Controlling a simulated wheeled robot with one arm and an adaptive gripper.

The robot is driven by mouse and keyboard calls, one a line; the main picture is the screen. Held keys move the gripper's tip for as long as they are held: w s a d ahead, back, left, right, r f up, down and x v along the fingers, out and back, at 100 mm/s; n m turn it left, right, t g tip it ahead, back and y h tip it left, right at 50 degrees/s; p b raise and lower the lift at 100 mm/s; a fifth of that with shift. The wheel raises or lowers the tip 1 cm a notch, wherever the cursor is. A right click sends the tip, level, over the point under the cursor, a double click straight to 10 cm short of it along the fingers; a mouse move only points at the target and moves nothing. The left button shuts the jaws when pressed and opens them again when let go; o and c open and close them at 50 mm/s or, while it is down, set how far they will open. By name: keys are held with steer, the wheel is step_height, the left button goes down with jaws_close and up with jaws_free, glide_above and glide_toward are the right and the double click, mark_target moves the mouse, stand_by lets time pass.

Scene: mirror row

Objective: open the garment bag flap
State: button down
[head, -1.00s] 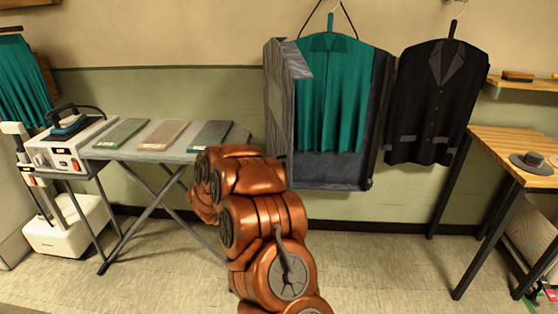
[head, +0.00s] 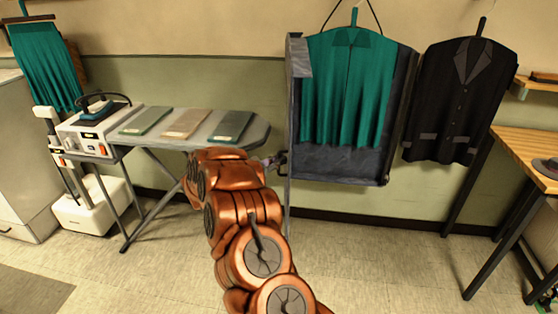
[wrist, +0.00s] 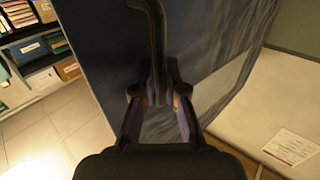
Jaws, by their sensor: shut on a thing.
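The garment bag (head: 340,166) hangs on the wall with a teal garment (head: 345,90) inside. Its grey flap (head: 289,120) stands out from the bag's left side, seen almost edge-on, so the front is open. My gripper (head: 277,160) is at the flap's lower part, partly behind my copper arm. In the wrist view my gripper (wrist: 160,105) is shut on a dark bar-like handle (wrist: 157,50). The dark grey flap (wrist: 105,45) fills the middle of that view behind it.
A dark jacket (head: 460,100) hangs to the right of the bag. An ironing board (head: 258,134) with several folded cloths stands close on the left of the flap. A wooden table (head: 530,150) stands at the right. The floor in front of the bag is clear.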

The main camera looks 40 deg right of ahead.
steer(key=shift+w+r, duration=0.15)
steer(key=shift+r, duration=0.2)
steer(key=c, duration=1.5)
jaws_free()
steer(key=shift+d+f, duration=0.1)
steer(key=shift+f, duration=0.1)
steer(key=a, duration=1.2)
